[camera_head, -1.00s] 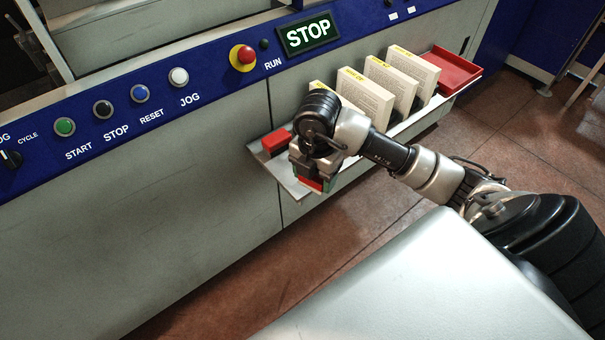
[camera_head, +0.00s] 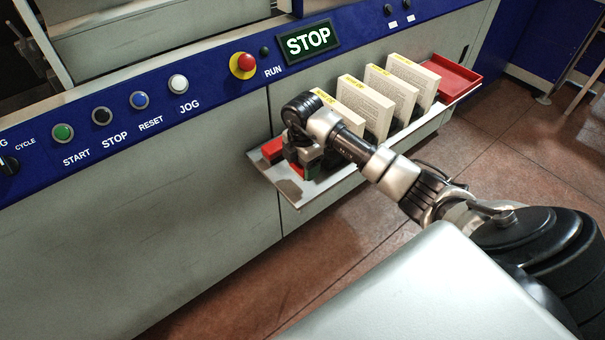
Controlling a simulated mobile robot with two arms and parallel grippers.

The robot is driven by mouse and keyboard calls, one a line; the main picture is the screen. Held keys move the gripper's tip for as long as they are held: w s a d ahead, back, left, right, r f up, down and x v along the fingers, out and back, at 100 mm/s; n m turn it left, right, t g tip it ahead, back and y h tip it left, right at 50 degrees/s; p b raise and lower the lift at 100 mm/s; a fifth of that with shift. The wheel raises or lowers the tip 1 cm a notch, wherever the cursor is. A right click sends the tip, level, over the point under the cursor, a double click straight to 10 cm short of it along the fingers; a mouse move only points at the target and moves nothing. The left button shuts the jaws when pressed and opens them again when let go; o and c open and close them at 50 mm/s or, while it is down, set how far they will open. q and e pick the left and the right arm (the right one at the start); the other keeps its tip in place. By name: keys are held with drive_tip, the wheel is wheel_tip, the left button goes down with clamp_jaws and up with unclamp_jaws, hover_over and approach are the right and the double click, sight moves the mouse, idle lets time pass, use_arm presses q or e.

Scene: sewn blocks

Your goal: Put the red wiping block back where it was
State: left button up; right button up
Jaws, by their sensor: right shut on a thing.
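My right gripper (camera_head: 303,172) is low over the left end of the shelf (camera_head: 312,193). It is shut on a small red block (camera_head: 298,171), mostly hidden by the fingers, with a green patch beside it. I cannot tell whether the block touches the shelf. Another red piece (camera_head: 271,148) lies at the shelf's left back corner, just left of the gripper and partly hidden by it. My left gripper is not in view.
Several cream sewn blocks (camera_head: 366,105) stand upright along the shelf, close right of the gripper. A red tray (camera_head: 455,78) is at the far right end. The blue button panel (camera_head: 215,80) runs above. A dark patch (camera_head: 290,191) marks the shelf front.

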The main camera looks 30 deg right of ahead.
sight(302, 175)
drive_tip(key=shift+f, duration=2)
drive_tip(key=shift+f, duration=0.1)
drive_tip(key=o, duration=0.9)
wheel_tip(302, 175, up, 12)
drive_tip(key=shift+r, duration=0.1)
